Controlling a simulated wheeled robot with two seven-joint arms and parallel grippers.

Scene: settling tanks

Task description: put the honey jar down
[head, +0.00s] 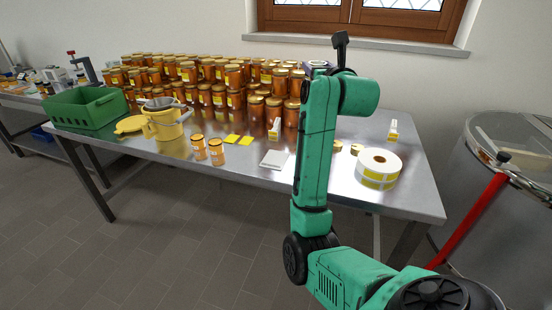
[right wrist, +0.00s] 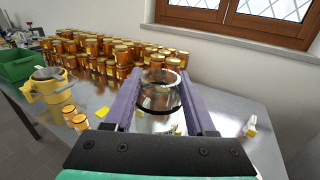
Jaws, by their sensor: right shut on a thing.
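Whether the jar's base touches anything is hidden. In the head view my right arm stands in front of the gripper, and only a bit of purple (head: 318,66) shows near its top. The held jar is hidden there. My left gripper is in neither view.
Many honey jars (head: 188,72) crowd the back of the metal table (head: 420,190). A green crate (head: 85,108), yellow bucket (head: 163,122), two small jars (head: 216,151), a white tile (head: 274,159) and a label roll (head: 378,167) also stand there. The table's right end has bare room.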

